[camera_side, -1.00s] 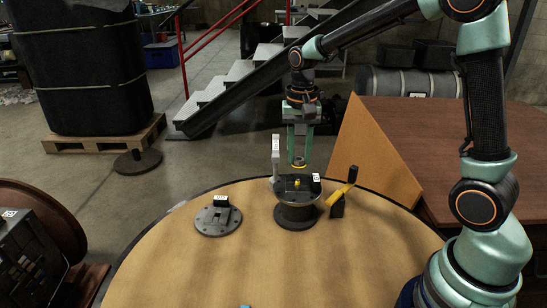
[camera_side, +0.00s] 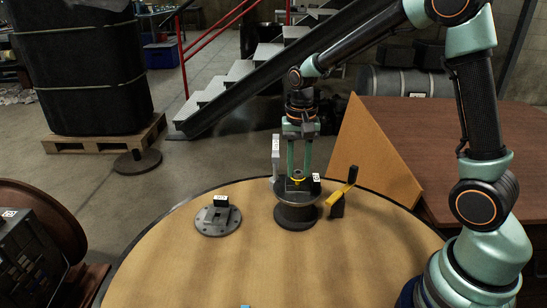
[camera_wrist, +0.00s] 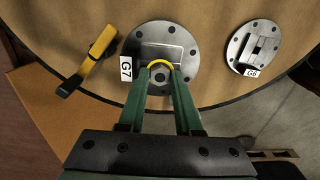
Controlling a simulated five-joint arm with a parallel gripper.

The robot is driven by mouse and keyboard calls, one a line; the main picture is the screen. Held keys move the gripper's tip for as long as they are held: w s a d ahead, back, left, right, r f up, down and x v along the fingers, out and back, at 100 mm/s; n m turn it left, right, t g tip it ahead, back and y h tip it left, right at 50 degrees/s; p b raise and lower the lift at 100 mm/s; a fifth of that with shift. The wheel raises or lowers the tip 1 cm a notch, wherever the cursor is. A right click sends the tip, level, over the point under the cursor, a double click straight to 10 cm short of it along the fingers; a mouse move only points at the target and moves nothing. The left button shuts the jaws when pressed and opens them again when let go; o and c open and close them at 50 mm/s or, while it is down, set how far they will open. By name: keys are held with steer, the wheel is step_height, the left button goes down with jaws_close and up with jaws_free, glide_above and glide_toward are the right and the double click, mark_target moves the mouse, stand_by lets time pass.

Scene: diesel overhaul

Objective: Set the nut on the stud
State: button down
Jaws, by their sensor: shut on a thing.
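The nut (camera_side: 297,179), grey with a yellow band, is between the fingertips of my gripper (camera_side: 298,173), which is shut on it. The nut also shows in the wrist view (camera_wrist: 160,66), where my gripper (camera_wrist: 159,78) reaches over the round flanged fixture. This fixture (camera_side: 297,214) is a dark spool-shaped stand with a block on top and a tag marked G7 (camera_wrist: 125,69). The nut is low at the top of the fixture. The stud is hidden behind the nut and fingers, so I cannot tell whether the nut is around it or just above it.
A flat round plate (camera_side: 217,228) with a block and a G6 tag lies to the left. A yellow-handled lever (camera_side: 341,194) stands close on the right. A pale upright post (camera_side: 276,155) rises beside the fixture. The front of the round table (camera_side: 260,270) is mostly clear.

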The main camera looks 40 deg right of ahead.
steer(key=shift+f, duration=0.6)
stand_by(0.8)
steer(key=c, duration=0.5)
jaws_free()
step_height(320, 180, up, 12)
steer(key=shift+r, duration=0.1)
